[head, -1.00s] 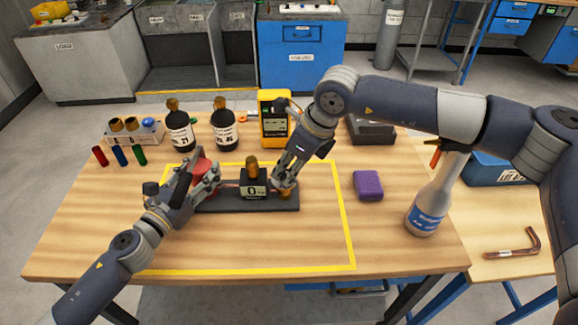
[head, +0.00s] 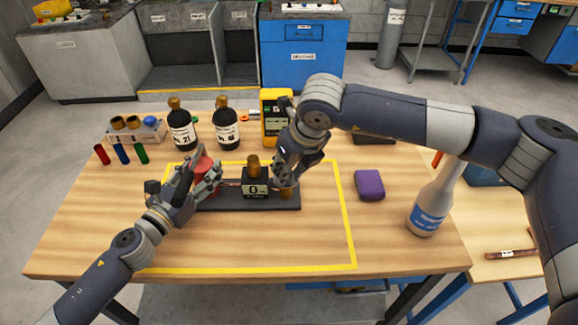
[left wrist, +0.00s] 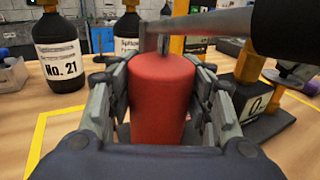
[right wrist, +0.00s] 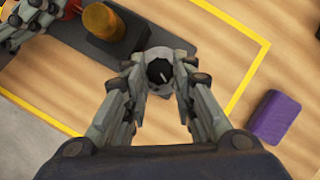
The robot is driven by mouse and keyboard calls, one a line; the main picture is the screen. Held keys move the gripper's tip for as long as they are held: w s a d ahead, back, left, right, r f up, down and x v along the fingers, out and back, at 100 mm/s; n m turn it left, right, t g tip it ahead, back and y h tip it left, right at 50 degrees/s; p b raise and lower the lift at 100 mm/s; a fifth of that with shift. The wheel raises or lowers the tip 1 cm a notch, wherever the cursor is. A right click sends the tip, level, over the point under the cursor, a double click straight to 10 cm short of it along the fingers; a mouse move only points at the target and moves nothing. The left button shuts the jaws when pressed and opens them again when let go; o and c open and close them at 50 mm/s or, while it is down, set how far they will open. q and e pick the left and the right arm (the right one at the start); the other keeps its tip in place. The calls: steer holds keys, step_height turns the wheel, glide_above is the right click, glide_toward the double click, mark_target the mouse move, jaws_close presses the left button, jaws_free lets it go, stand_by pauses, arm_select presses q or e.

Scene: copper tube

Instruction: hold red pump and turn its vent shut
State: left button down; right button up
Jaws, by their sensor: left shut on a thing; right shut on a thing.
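The red pump (head: 203,164) stands upright at the left end of a dark base plate (head: 230,208). My left gripper (head: 206,180) is shut around its red body, which fills the middle of the left wrist view (left wrist: 160,95). A grey bar with a dark handle (left wrist: 290,25) crosses over its top. My right gripper (right wrist: 158,90) points down at the plate's right end, shut on the vent's round dark knob (right wrist: 160,72), which has a pale pointer line. In the head view the right gripper (head: 285,178) hides most of the vent.
A black block (head: 255,188) with a brass cap and "0" label sits mid-plate between the grippers. Dark bottles (head: 181,130) and a yellow meter (head: 276,115) stand behind. A purple block (head: 369,185) and a white bottle (head: 433,200) are at right. The front table is clear.

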steer(key=shift+d+m, duration=0.1)
steer(key=shift+m, duration=0.2)
steer(key=o, duration=1.1)
steer(key=shift+c, duration=0.2)
steer(key=v, duration=1.2)
